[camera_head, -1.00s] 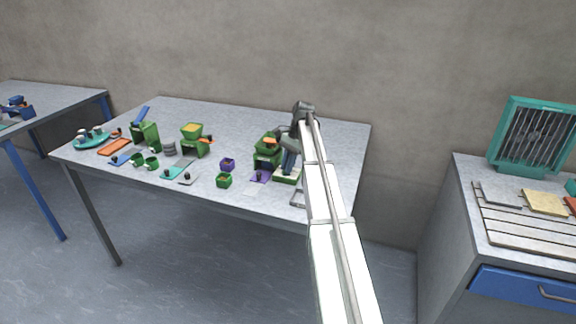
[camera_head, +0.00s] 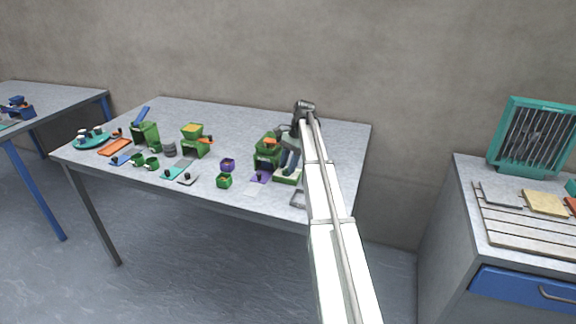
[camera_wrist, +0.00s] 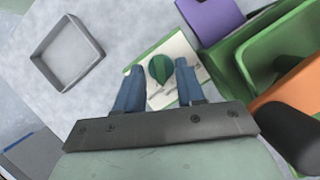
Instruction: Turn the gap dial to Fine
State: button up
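The gap dial (camera_wrist: 160,69) is a round knob in two shades of green on a white plate (camera_wrist: 172,46) with a green edge. In the head view the plate (camera_head: 287,179) lies beside a green mill (camera_head: 267,155), on the table's right part. My gripper (camera_wrist: 159,68) points down over the plate, its two blue fingers apart with the dial showing between them. A gap shows on each side of the dial, so I see no contact. The lettering on the plate is too small to read. In the head view my gripper (camera_head: 290,160) partly hides the plate.
The green mill (camera_wrist: 262,42) stands close on the right in the wrist view, with a purple part (camera_wrist: 212,18) and an orange part (camera_wrist: 292,88). A grey square frame (camera_wrist: 67,52) lies at left. Small cups, trays and other mills crowd the table's left; its back is clear.

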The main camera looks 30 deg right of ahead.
jog(key=v, duration=0.7)
jog(key=s+a+r+t+h, duration=0.3)
jog(key=a+r+h, duration=0.3)
jog(key=a+h, duration=0.25)
jog(key=x, duration=0.9)
jog(key=a+x, duration=0.1)
jog(key=x, duration=0.3)
jog(key=shift+s+d+f, duration=0.1)
jog(key=shift+d+f, duration=0.05)
jog(key=shift+f, duration=0.3)
grip_shut()
